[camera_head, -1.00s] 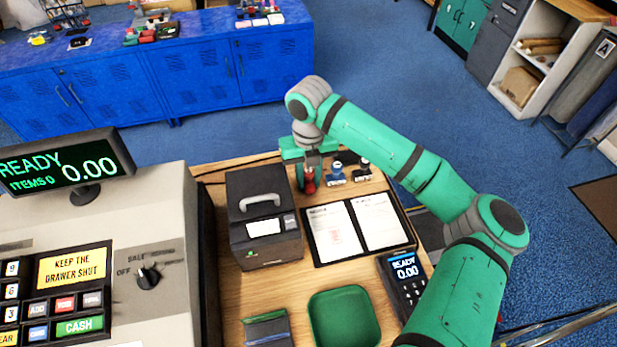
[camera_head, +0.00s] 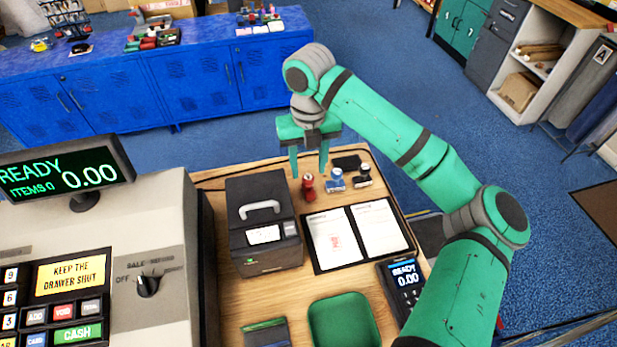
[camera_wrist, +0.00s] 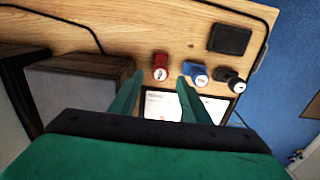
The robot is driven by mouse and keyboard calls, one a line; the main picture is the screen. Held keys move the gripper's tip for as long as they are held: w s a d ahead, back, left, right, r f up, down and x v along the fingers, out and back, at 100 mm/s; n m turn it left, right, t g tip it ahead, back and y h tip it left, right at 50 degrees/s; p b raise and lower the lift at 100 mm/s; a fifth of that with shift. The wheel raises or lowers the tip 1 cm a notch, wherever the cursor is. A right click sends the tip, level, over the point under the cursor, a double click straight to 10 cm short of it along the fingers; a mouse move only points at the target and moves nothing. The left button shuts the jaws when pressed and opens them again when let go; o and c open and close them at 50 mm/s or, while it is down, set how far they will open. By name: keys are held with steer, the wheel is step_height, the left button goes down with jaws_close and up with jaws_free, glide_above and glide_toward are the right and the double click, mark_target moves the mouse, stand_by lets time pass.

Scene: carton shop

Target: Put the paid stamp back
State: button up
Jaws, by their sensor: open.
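A red stamp (camera_head: 308,186) stands upright on the wooden counter beside the dark printer box; its label is too small to read. It also shows in the wrist view (camera_wrist: 160,66). A blue stamp (camera_head: 335,179) and a black stamp (camera_head: 363,174) stand in a row to its right. A dark ink pad (camera_head: 346,162) lies behind them. My gripper (camera_head: 308,172) is open and empty, raised above the red stamp. In the wrist view, its green fingers are spread with the red stamp standing beyond the gap between them.
A dark board with two papers (camera_head: 358,235) lies in front of the stamps; one paper bears a red mark. The printer (camera_head: 262,222) stands left. A green tray (camera_head: 344,322) and a card terminal (camera_head: 404,285) are nearer. A cable runs along the counter's back.

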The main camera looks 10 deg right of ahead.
mark_target(309, 177)
steer(key=shift+r, duration=2.15)
steer(key=shift+d+f, duration=0.1)
